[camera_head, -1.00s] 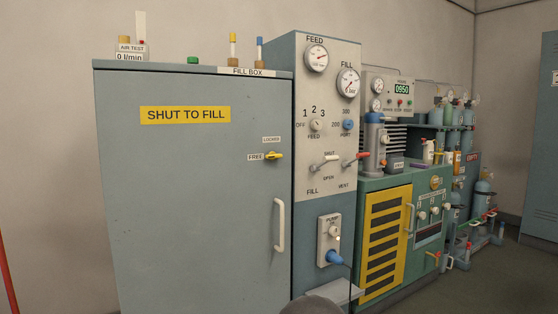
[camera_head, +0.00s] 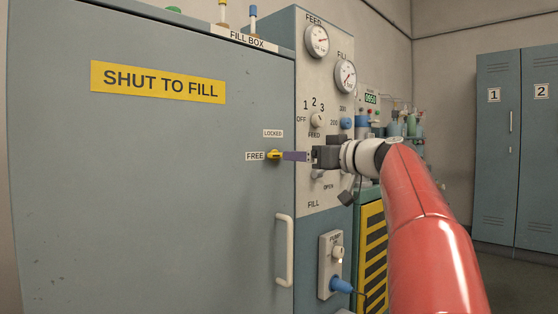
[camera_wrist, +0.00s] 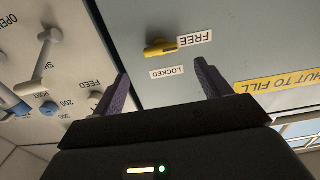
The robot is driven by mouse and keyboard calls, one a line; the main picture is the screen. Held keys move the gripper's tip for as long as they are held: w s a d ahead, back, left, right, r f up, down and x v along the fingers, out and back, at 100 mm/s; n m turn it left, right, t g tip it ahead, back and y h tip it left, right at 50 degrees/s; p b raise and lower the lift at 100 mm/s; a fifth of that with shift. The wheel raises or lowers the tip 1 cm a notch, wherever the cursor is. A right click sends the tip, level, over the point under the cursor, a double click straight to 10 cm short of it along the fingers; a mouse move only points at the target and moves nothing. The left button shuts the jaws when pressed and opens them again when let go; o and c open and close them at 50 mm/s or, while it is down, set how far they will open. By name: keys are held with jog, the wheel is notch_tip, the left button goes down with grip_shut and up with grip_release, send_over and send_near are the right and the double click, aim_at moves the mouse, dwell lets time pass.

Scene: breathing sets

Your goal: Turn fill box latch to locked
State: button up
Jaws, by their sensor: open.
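The fill box (camera_head: 130,200) is a grey-blue cabinet with its door shut. Its yellow latch (camera_head: 273,155) sits near the door's right edge and points left, at the FREE label (camera_head: 256,156). The LOCKED label (camera_head: 273,133) is above it. My gripper (camera_head: 288,156) is just right of the latch, level with it in the head view. In the wrist view the latch (camera_wrist: 161,47) lies beyond the two purple fingers of my gripper (camera_wrist: 160,88), which are spread apart with nothing between them. In that view the latch points at FREE.
A white door handle (camera_head: 284,249) is below the latch. The grey panel (camera_head: 325,90) to the right carries gauges, knobs and levers close to my gripper. Lockers (camera_head: 513,140) stand at the far right.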

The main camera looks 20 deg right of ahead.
aim_at(281, 155)
jog(key=p+x, duration=0.1)
jog(key=x, duration=0.6)
jog(key=shift+s+p, duration=0.1)
jog(key=shift+p, duration=0.2)
jog(key=c, duration=1)
jog(key=m, duration=0.8)
jog(key=shift+m+p, duration=0.3)
jog(key=shift+p, duration=0.05)
jog(key=shift+d, duration=0.1)
jog(key=shift+f, duration=0.1)
